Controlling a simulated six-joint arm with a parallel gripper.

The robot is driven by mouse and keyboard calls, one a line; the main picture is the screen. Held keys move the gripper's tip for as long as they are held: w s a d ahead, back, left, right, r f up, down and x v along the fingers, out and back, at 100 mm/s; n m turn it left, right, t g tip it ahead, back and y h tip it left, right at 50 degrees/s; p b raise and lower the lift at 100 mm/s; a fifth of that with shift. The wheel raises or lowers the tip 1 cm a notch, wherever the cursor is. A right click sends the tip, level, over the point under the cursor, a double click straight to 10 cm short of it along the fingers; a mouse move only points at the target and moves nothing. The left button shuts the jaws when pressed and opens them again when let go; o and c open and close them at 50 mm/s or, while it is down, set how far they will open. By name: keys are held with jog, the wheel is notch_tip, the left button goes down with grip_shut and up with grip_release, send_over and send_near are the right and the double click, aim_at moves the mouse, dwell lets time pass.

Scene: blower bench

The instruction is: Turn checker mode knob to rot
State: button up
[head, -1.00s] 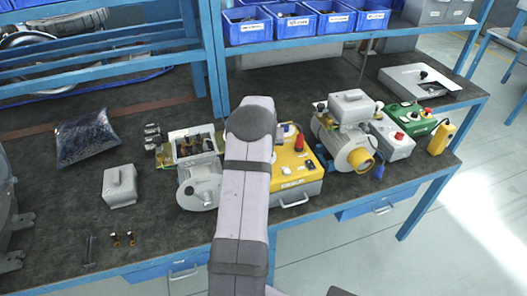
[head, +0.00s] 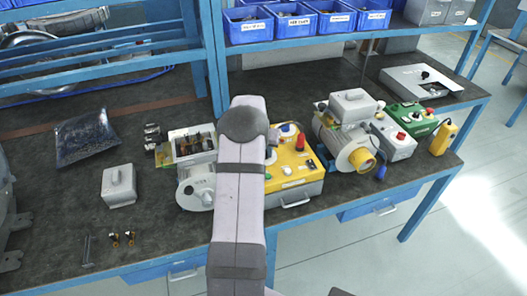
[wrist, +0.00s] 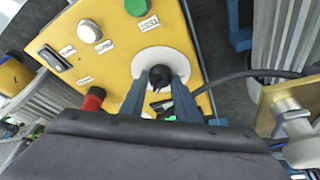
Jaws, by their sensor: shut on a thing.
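The yellow checker box (head: 300,172) sits on the bench right of my arm in the head view, its left part hidden behind the arm. In the wrist view, its yellow panel (wrist: 112,68) fills the upper middle. The black mode knob (wrist: 161,82) stands on a round white dial (wrist: 150,58). My gripper (wrist: 158,76) has its two blue-grey fingers on either side of the knob, shut on it. The fingers hide part of the dial and I cannot read its marks or the knob's pointer. In the head view my arm hides the gripper.
A red plug-like part (wrist: 94,98) stands close to the left of my fingers. A green button (wrist: 137,6) and a white button (wrist: 89,31) are on the panel. A blower with a motor (head: 350,145) stands right of the box, an opened one (head: 195,185) left.

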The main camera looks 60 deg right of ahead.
jog(key=o, duration=1)
jog(key=shift+o, duration=0.2)
jog(key=b+v, duration=0.2)
jog(key=v, duration=0.5)
jog(key=shift+b, duration=0.35)
jog(key=shift+r, duration=0.15)
